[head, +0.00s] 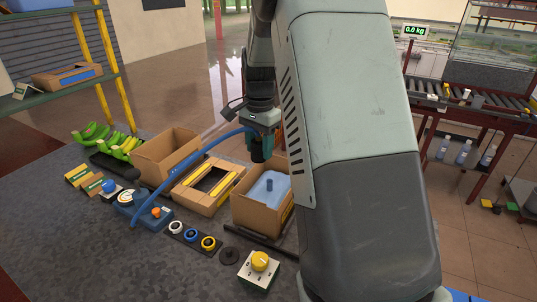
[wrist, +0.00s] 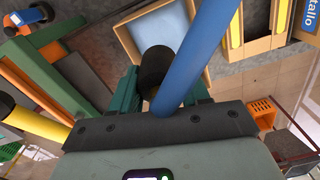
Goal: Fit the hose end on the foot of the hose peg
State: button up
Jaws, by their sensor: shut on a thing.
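My gripper (head: 262,146) has teal fingers and is shut on the black hose end (head: 255,153), held in the air above the cartons. The hose end also shows between the fingers in the wrist view (wrist: 156,68). The blue hose (head: 180,163) arcs from the gripper down to the left, to the blue base with an orange knob (head: 150,210). In the right carton (head: 262,216), a light-blue block carries a short darker-blue peg (head: 268,184), apart from the hose end. I cannot tell for sure that this is the hose peg. Its foot is not clear.
A taller carton (head: 163,155) and a low carton with yellow strips (head: 206,188) stand left of the right carton. In front lie a strip of round rings (head: 190,236), a black disc (head: 229,256) and a yellow-knobbed box (head: 260,268).

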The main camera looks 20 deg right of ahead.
jog(key=s+a+r+n, duration=0.4)
jog(key=s+a+n, duration=0.2)
jog(key=s+n, duration=0.1)
jog(key=shift+s+a+n, duration=0.15)
jog(key=shift+s+n, duration=0.25)
jog(key=shift+n, duration=0.5)
jog(key=a+f+m, duration=0.1)
jog(key=f, duration=0.2)
jog(key=a+f+m, duration=0.1)
jog(key=f, duration=0.2)
jog(key=a+f+m, duration=0.1)
jog(key=f, duration=0.2)
jog(key=shift+w+a+f, duration=0.2)
jog(key=shift+f, duration=0.15)
grip_shut()
jog(key=m, duration=0.6)
send_over(229, 249)
notch_tip(229, 249, down, 11)
jog(key=shift+s+f, duration=0.15)
jog(key=shift+f, duration=3.65)
jog(key=shift+f, duration=0.6)
